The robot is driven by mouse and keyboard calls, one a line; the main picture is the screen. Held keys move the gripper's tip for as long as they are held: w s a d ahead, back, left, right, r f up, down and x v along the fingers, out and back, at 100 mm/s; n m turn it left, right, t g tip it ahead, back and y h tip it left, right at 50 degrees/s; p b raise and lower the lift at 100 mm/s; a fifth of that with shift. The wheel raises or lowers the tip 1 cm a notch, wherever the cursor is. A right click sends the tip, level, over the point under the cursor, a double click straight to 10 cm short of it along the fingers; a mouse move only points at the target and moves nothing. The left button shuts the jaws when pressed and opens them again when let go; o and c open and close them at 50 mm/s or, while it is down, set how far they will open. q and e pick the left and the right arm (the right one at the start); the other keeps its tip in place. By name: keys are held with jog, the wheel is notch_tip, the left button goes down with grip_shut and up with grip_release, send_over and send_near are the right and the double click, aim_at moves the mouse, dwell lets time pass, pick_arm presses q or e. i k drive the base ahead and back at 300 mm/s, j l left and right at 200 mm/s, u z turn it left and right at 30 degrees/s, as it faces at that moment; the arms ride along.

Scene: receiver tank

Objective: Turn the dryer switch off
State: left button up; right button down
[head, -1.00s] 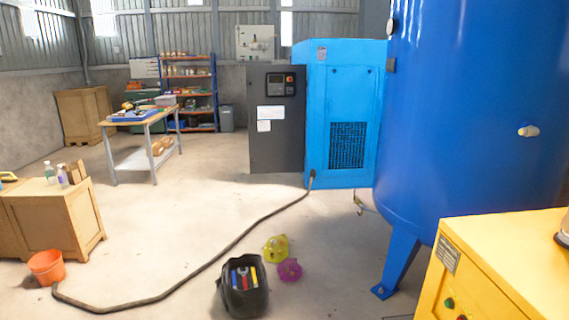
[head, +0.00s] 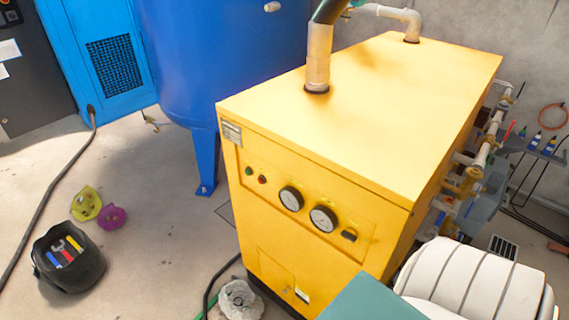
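The dryer is a yellow cabinet (head: 350,110) in the middle of the head view, its front panel turned toward the lower left. A small black switch (head: 349,236) sits on the right part of that panel. Its position is too small to read. Left of it are two round gauges, one (head: 323,219) beside the switch and one (head: 291,199) further left. A red button (head: 262,180) and a green button (head: 248,171) are at the panel's left, below a label plate. Neither of my grippers is in view.
A blue tank (head: 220,65) stands behind and left of the dryer. A black tool bag (head: 85,270) and a hose lie on the left floor. A white ribbed object (head: 475,285) and teal surface (head: 365,302) are near the dryer's front right. Pipes (head: 480,150) run along its right side.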

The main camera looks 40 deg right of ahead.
aim_at(350, 234)
jog(key=z, duration=2.1)
